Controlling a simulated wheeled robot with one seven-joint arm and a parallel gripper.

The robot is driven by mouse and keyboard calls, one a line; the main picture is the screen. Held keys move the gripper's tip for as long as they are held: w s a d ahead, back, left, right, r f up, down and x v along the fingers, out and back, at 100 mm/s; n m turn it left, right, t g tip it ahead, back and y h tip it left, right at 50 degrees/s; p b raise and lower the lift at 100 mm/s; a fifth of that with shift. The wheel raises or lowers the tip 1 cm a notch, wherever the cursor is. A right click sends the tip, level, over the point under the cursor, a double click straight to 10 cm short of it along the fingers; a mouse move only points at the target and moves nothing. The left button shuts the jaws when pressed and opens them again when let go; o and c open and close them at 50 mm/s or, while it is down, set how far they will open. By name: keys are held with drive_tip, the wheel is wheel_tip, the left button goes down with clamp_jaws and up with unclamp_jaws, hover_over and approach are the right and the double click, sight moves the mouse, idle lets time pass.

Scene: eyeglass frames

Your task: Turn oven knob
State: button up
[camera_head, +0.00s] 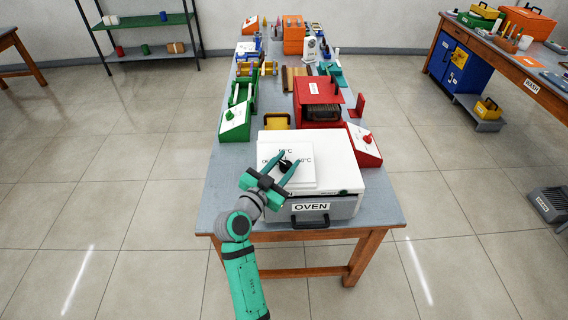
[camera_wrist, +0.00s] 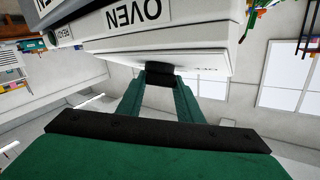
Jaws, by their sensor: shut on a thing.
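The white oven (camera_head: 335,170) stands at the near end of the long table, with an OVEN label on its grey front and a dark handle below. Its raised white dial panel (camera_head: 302,181) on top has temperature marks and a black knob (camera_head: 287,165). My gripper (camera_head: 286,168) reaches over the panel from the front left, with its green fingers on either side of the knob. In the wrist view the fingers (camera_wrist: 160,98) close on the black knob (camera_wrist: 159,76), which sits against the white panel. The knob's pointer is too small to read.
A red box (camera_head: 322,112) and a red-and-white device with a red knob (camera_head: 366,140) stand behind and right of the oven. A green-and-white device (camera_head: 236,118) is at the table's left. The grey table (camera_head: 226,185) is bare left of the oven.

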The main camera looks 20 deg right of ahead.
drive_tip(key=m+g, duration=0.1)
drive_tip(key=m+g+h, duration=0.1)
drive_tip(key=m+g, duration=0.2)
drive_tip(key=shift+w+a+h, duration=0.15)
drive_tip(key=shift+w+h, duration=0.1)
drive_tip(key=shift+h, duration=0.05)
drive_tip(key=m+g, duration=0.4)
drive_tip(key=shift+s+d+g, duration=0.15)
drive_tip(key=shift+d+g, duration=0.05)
drive_tip(key=shift+g, duration=0.2)
drive_tip(key=shift+f+m+g+y, duration=0.1)
drive_tip(key=shift+m+g+y, duration=0.4)
drive_tip(key=shift+m+g, duration=1.2)
drive_tip(key=shift+d, duration=0.1)
drive_tip(key=shift+a, duration=0.25)
drive_tip(key=shift+d, duration=0.15)
drive_tip(key=o, duration=1)
drive_tip(key=shift+d, duration=0.1)
drive_tip(key=shift+o, duration=0.2)
drive_tip(key=shift+s, duration=0.1)
